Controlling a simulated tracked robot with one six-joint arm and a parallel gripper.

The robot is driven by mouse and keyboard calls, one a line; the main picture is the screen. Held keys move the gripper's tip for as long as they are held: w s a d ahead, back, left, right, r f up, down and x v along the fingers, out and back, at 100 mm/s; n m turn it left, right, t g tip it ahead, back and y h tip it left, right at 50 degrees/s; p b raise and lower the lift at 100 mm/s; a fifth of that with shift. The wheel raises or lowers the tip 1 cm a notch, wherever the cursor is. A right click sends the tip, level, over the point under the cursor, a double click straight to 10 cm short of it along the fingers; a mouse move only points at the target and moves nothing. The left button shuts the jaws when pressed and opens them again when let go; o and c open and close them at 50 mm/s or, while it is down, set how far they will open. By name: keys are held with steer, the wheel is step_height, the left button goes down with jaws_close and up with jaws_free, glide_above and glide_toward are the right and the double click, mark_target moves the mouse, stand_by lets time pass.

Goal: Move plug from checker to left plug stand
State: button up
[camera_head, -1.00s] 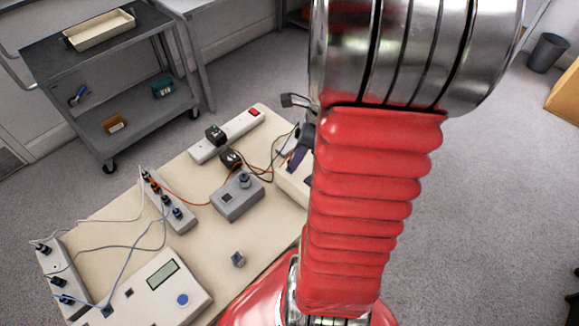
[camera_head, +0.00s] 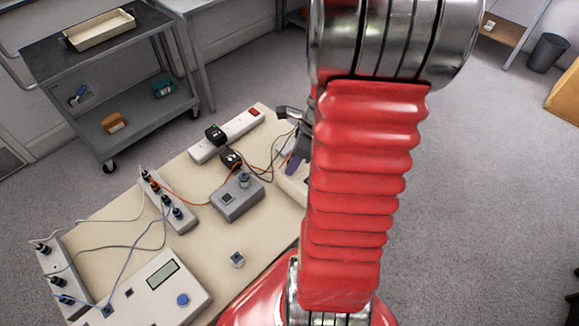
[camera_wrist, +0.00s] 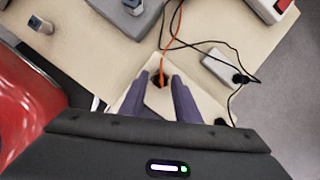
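A black plug (camera_wrist: 160,80) on an orange cable shows in the wrist view, on a pale box (camera_wrist: 152,98) that I take to be the checker. My gripper (camera_wrist: 159,78) is open, its two purple fingers on either side of the plug with gaps visible. In the head view the pale box (camera_head: 291,187) is at the table's right end, and my gripper (camera_head: 297,165) is mostly hidden behind my red arm. A grey strip with plugs (camera_head: 167,205) and another at the far left (camera_head: 64,280) stand on the table; which is the left plug stand is unclear.
A grey box with a round knob (camera_head: 237,200), a white power strip (camera_head: 227,138) and a display unit with a blue button (camera_head: 150,285) share the table. Loose cables cross the tabletop. A trolley (camera_head: 100,75) stands behind.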

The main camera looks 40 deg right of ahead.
jaws_close()
steer(key=shift+w+d+n+g+y, duration=0.1)
steer(key=shift+n+g+y, duration=0.1)
steer(key=shift+n, duration=0.8)
steer(key=shift+w+n+g+y, duration=0.1)
steer(key=shift+n+g+y, duration=0.1)
steer(key=shift+n, duration=0.8)
steer(key=n+g, duration=0.1)
steer(key=n, duration=0.3)
steer(key=shift+d+y, duration=0.1)
steer(key=shift+y, duration=0.2)
steer(key=n, duration=0.1)
steer(key=n+g, duration=0.1)
steer(key=n, duration=0.1)
steer(key=shift+w+n, duration=0.2)
steer(key=shift+n, duration=0.1)
